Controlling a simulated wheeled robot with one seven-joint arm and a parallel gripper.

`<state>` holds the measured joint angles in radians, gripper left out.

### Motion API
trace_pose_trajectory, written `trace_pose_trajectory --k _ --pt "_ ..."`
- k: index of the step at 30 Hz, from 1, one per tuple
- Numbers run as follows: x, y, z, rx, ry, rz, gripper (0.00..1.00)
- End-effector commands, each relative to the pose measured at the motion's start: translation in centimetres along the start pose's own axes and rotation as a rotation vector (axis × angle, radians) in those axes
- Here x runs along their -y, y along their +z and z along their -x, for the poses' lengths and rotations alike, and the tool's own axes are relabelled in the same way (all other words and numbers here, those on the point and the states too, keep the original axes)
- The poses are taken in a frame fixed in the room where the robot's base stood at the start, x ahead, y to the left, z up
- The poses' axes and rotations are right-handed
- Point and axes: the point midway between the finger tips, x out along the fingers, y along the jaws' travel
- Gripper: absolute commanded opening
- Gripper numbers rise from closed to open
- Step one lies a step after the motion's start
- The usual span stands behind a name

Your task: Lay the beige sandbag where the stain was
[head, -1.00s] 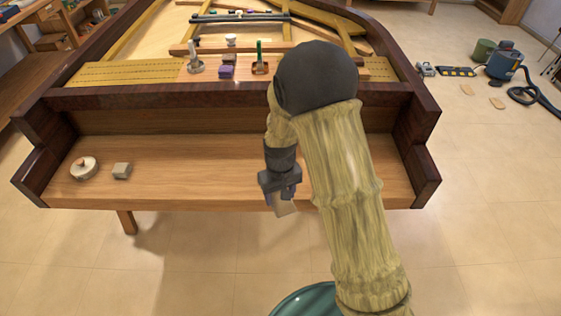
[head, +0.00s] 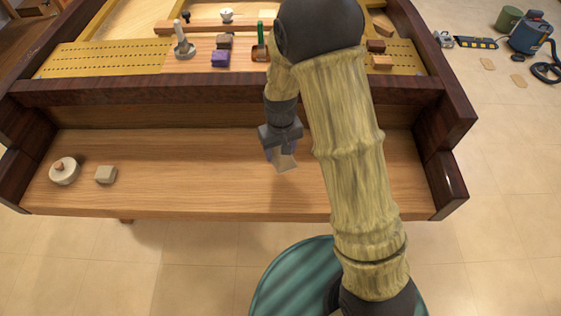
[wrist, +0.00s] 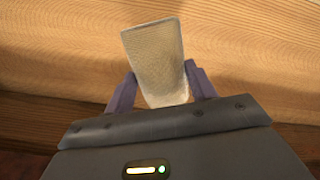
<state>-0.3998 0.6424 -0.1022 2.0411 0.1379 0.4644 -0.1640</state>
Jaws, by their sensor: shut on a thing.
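My gripper (head: 279,155) is shut on the beige sandbag (head: 285,162) and holds it over the piano's bare wooden key shelf (head: 220,180). In the wrist view the sandbag (wrist: 155,60) is a pale, flat, fabric-like block between the two purple fingers (wrist: 160,88), with wood grain behind it. Its height above the shelf is hard to tell. No stain shows on the visible part of the shelf. My arm hides part of the shelf's right side.
A round pale pot-like item (head: 64,171) and a small grey-beige block (head: 106,174) stand on the shelf's left end. A dark wooden rail (head: 180,92) runs behind the shelf. Beyond it are a purple block (head: 220,59) and several small tools. The shelf's middle is clear.

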Motion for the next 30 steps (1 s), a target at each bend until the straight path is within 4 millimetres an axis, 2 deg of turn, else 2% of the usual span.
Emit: trace_pose_trajectory --k 14,17,25,30 --pt "-0.2 0.0 -0.1 0.0 0.0 -0.004 0.21" --pt "-0.1 0.1 -0.9 0.003 0.0 -0.002 0.21" --pt "0.0 0.1 -5.5 0.004 0.0 0.0 0.21" --pt "0.0 0.0 -6.3 0.0 0.0 0.001 0.21"
